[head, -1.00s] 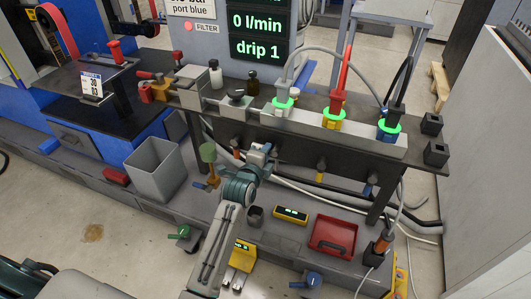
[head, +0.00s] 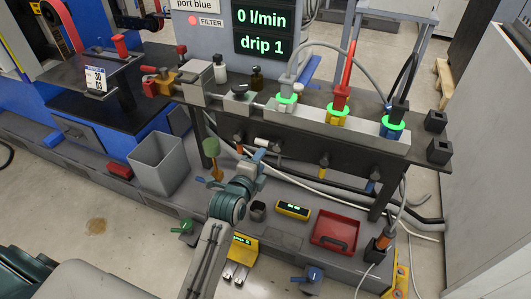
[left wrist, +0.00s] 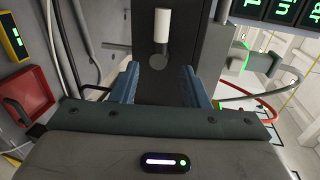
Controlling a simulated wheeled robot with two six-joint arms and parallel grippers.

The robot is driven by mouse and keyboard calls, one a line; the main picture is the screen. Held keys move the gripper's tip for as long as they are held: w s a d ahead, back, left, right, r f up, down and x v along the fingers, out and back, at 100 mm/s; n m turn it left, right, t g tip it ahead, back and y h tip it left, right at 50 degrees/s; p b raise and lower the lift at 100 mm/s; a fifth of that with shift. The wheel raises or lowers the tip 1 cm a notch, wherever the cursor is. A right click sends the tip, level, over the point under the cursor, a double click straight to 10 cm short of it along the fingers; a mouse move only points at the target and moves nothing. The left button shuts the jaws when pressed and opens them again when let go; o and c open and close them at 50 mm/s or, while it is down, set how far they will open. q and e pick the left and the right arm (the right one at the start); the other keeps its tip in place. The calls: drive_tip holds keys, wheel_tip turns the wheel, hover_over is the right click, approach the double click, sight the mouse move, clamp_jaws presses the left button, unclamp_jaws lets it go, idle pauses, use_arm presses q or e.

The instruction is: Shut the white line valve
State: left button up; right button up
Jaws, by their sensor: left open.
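The white line valve (head: 268,142) sits on the front of the dark panel under the bench top, its white handle lying roughly level in the head view. In the left wrist view, the white handle (left wrist: 163,28) stands upright in the picture, beside a grey round hub. My left gripper (head: 262,158) is open just in front of and below this valve. In the left wrist view, its blue fingers (left wrist: 160,70) stand on either side of the hub with nothing gripped; the handle shows beyond them. My right gripper is not in view.
Along the same panel are an orange-brown valve (head: 239,139), a yellow valve (head: 323,160) and a blue valve (head: 373,174). A pale hose runs below. On the lower ledge are a grey bin (head: 158,165), a yellow meter (head: 293,208) and a red tray (head: 335,230).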

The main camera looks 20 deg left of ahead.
use_arm(q)
drive_tip(key=shift+s+r, duration=0.2)
drive_tip(key=shift+s, duration=0.55)
drive_tip(key=shift+s+r, duration=0.15)
drive_tip(key=shift+s, duration=0.6)
